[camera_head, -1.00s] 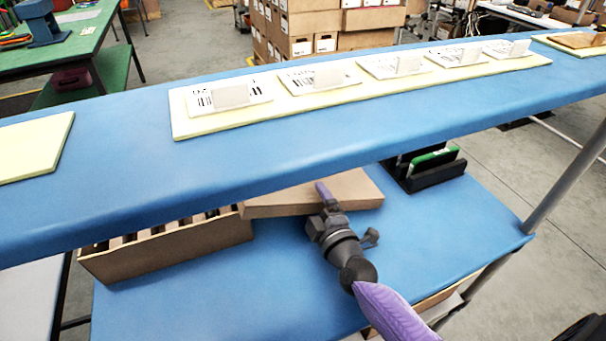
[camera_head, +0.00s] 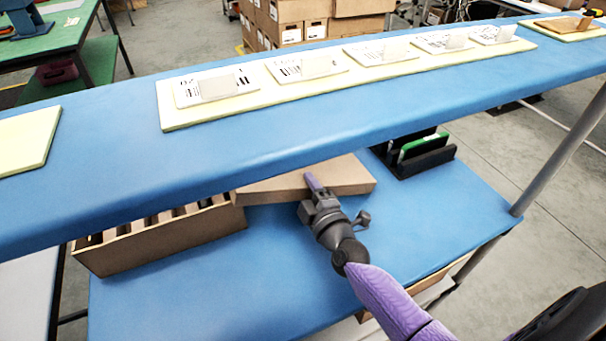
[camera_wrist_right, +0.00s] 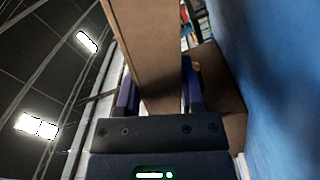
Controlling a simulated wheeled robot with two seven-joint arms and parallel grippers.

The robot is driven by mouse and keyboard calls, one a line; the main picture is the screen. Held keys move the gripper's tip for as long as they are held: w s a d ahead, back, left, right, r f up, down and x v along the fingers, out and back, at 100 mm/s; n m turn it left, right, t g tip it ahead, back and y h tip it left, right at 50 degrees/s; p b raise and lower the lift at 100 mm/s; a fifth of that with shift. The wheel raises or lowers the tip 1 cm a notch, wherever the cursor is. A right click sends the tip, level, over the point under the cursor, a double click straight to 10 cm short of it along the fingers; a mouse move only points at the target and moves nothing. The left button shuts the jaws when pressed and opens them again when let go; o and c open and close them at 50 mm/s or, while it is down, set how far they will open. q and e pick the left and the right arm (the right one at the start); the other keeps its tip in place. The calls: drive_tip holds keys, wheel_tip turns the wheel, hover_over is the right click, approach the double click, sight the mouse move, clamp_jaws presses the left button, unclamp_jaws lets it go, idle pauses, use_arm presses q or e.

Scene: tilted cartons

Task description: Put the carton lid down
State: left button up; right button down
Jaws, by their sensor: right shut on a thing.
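The carton lid (camera_head: 346,178) is a flat brown board in the head view, just under the front edge of the upper blue shelf and beside the right end of the open carton (camera_head: 165,245). My right gripper (camera_head: 313,184) is shut on the lid's near edge. In the right wrist view the lid (camera_wrist_right: 150,50) stands between the purple fingers (camera_wrist_right: 160,95). The shelf hides part of the carton and perhaps the lid's far side. I cannot tell if the lid touches the lower table. My left gripper is not in view.
The upper blue shelf (camera_head: 300,135) overhangs the carton and lid. A black rack with a green item (camera_head: 420,155) stands right of the lid. The lower blue table (camera_head: 230,285) is clear in front of the carton. A grey post (camera_head: 565,150) rises at right.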

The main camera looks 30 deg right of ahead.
wheel_tip(320, 180, up, 9)
drive_tip(key=p, duration=0.6)
drive_tip(key=shift+r, duration=0.3)
drive_tip(key=shift+s+a, duration=0.1)
drive_tip(key=shift+a, duration=0.1)
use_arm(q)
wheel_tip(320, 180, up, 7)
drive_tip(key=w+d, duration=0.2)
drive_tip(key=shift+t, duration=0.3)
use_arm(e)
drive_tip(key=s+a+r+y, duration=0.1)
drive_tip(key=s+a+r, duration=0.7)
drive_tip(key=s, duration=0.4)
drive_tip(key=shift+r+n, duration=0.2)
drive_tip(key=shift+n, duration=0.2)
